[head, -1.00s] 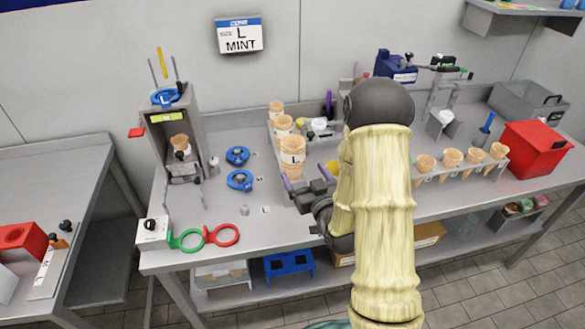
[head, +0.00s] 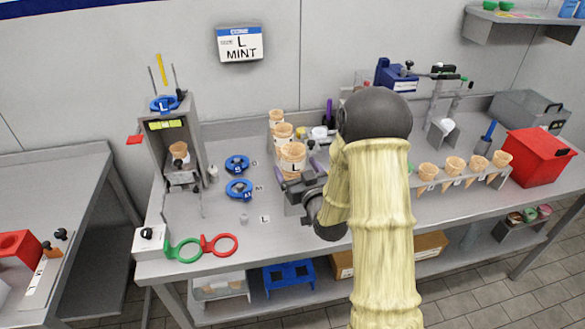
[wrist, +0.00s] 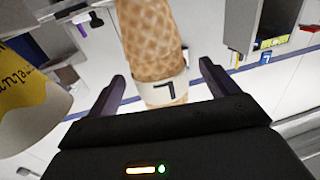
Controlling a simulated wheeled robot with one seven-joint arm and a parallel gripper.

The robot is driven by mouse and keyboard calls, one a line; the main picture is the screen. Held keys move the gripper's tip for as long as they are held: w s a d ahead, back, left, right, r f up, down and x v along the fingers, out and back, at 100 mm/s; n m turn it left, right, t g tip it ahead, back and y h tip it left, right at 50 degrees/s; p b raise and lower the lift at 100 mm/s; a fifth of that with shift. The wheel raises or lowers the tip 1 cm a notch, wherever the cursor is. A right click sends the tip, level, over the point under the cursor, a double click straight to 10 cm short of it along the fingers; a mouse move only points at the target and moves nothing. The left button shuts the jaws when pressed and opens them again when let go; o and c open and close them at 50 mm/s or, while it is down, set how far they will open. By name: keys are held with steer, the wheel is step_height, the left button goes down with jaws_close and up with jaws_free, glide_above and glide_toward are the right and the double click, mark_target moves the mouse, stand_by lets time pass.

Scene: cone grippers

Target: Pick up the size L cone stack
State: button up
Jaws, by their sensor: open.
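The size L cone stack (head: 292,158) is the nearest and largest of the tan waffle-cone stacks in the row on the table. It stands upright, with a white band marked L. In the wrist view the stack (wrist: 152,45) appears between my gripper's fingers, its L band upside down and its one end hidden by the gripper body. My gripper (head: 297,174) is open at the stack's near side. The wrist view shows my gripper (wrist: 162,78) with a finger on each side and visible gaps; depth and contact are unclear.
Two smaller cone stacks (head: 283,132) stand behind. A yellow-and-white tub (wrist: 28,108) is close to one finger in the wrist view. Blue rings (head: 238,188) lie left of the stack. A dispenser (head: 175,150) stands farther left. A cone rack (head: 450,183) is to the right.

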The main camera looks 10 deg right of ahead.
steer(key=shift+w, duration=0.1)
steer(key=shift+w+a+f+p, duration=0.1)
steer(key=shift+w+p, duration=0.25)
steer(key=shift+w, duration=0.5)
steer(key=shift+w+a+f+p, duration=0.15)
steer(key=shift+w+p, duration=0.15)
steer(key=shift+w, duration=0.5)
steer(key=shift+w+a+f+p, duration=0.1)
steer(key=shift+w+p, duration=0.25)
steer(key=shift+w, duration=0.5)
steer(key=c, duration=0.9)
